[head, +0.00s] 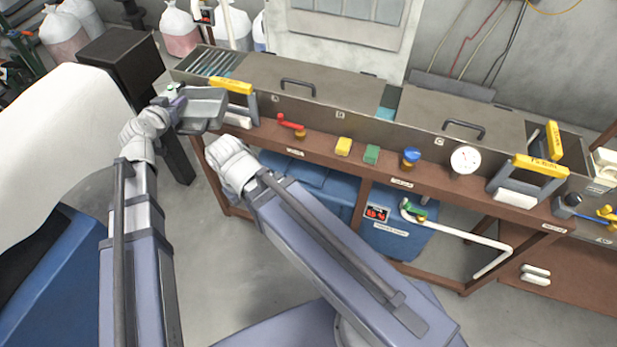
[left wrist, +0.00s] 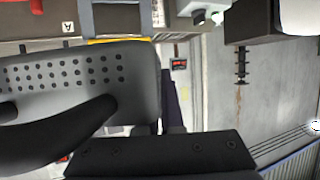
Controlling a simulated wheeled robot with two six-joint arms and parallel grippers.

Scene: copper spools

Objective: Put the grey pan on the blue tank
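The grey pan (head: 205,108) is held up at the left end of the bench in the head view. My left gripper (head: 174,97) is at its left end and appears shut on it. In the left wrist view a grey perforated surface of the pan (left wrist: 85,75) fills the left side, with dark curved parts in front of it. A blue tank (head: 393,236) with a white label sits under the bench, well right of and below the pan.
The brown bench (head: 330,152) carries metal boxes, yellow-handled holders (head: 523,170), a gauge (head: 464,160) and small blocks. A bench leg (head: 362,205) and a white pipe (head: 463,237) stand by the tank. Another blue container (head: 318,185) is left of the leg.

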